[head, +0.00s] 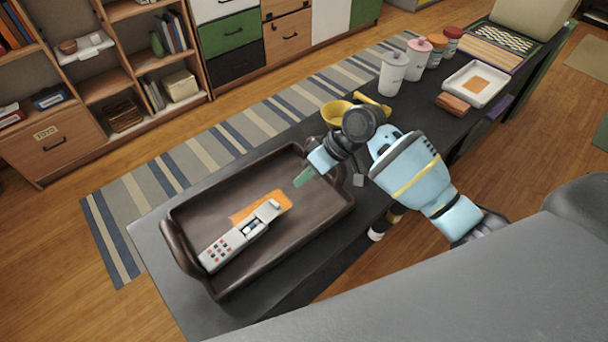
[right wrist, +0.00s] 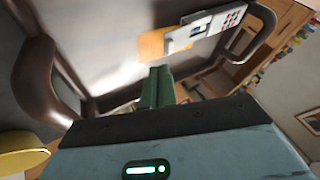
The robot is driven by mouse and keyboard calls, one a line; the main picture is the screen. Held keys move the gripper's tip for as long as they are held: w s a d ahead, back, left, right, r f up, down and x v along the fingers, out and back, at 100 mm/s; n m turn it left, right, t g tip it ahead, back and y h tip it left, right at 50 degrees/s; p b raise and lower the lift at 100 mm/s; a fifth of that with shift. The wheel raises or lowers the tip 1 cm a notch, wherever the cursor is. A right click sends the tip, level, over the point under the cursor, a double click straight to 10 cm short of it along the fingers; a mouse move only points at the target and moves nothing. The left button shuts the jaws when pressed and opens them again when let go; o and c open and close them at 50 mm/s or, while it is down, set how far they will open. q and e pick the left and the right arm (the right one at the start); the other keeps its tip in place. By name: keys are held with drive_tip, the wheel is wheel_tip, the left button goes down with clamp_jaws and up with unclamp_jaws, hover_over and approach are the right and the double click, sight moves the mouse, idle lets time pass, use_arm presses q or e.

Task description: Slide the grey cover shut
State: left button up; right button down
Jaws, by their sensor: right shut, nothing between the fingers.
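A light grey remote control (head: 222,247) lies in a dark brown tray (head: 185,215), partly over a flat orange piece (head: 283,197). Its battery compartment (head: 252,229) is open, with what look like batteries showing. The grey cover (head: 268,211) sits at the remote's far right end, apart from the keypad part. My right gripper (head: 301,179) is shut and empty, with green fingertips above the tray's right part, a little off the cover. In the right wrist view, the shut fingers (right wrist: 157,88) point toward the orange piece (right wrist: 151,46) and the remote (right wrist: 205,32). My left gripper is not in view.
The tray's raised rim surrounds the remote. A yellow bowl (head: 335,112) stands just behind my right arm on the dark table. Several lidded cups, including a white one (head: 393,74), and a white dish (head: 478,84) stand farther right. Shelves line the back.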

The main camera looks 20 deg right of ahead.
sight(268, 210)
drive_tip(key=x, duration=0.6)
drive_tip(key=shift+a+f, duration=0.15)
drive_tip(key=shift+f, duration=0.05)
drive_tip(key=shift+a+f, duration=0.2)
drive_tip(key=shift+f, duration=0.05)
drive_tip(key=shift+a, duration=0.1)
